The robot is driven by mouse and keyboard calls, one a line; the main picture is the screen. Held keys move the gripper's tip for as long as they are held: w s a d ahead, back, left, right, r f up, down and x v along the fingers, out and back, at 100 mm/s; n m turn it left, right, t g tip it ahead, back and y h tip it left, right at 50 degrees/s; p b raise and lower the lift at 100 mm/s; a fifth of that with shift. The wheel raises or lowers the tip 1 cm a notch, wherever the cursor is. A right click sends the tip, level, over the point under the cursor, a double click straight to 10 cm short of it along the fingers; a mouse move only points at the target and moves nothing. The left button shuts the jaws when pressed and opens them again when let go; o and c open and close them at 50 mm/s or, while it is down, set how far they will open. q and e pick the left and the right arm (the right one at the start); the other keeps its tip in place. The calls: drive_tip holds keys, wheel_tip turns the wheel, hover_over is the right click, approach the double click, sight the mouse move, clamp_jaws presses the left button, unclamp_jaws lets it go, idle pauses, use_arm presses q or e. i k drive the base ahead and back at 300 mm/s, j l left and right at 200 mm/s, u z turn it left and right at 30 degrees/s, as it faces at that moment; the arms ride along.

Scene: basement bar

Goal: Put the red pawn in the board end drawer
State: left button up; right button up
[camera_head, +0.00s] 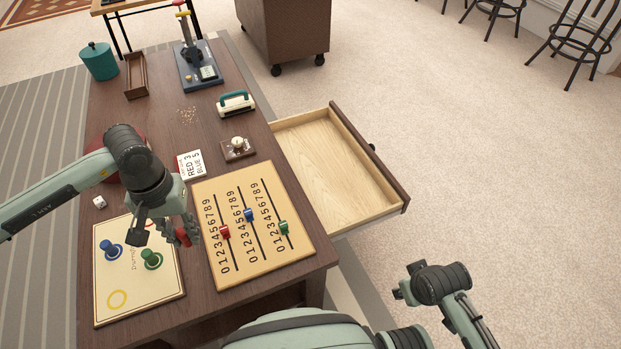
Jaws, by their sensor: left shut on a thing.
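The red pawn (182,237) is in my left gripper (178,233), which is shut on it. The gripper hides much of the pawn. They are over the right part of the cream game board (108,275), at the table's near left. A blue pawn (111,249) and a green pawn (151,259) stand on this board. A wide wooden drawer (335,165) is pulled out from the table's right side and looks empty. My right gripper (401,289) is low at the right, apart from the table; its fingers are not clear.
A number board (298,247) with red, blue and green sliders lies between the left gripper and the drawer. Floor is clear beyond the drawer.

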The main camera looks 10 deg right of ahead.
sight(336, 165)
drive_tip(key=l, duration=0.5)
drive_tip(key=k+l, duration=0.1)
drive_tip(key=l, duration=0.35)
drive_tip(key=i+l, duration=0.1)
drive_tip(key=l, duration=0.25)
drive_tip(key=i+l, duration=0.1)
drive_tip(key=l, duration=0.2)
drive_tip(key=i+l, duration=0.1)
drive_tip(key=l, duration=0.25)
drive_tip(key=i+l, duration=0.65)
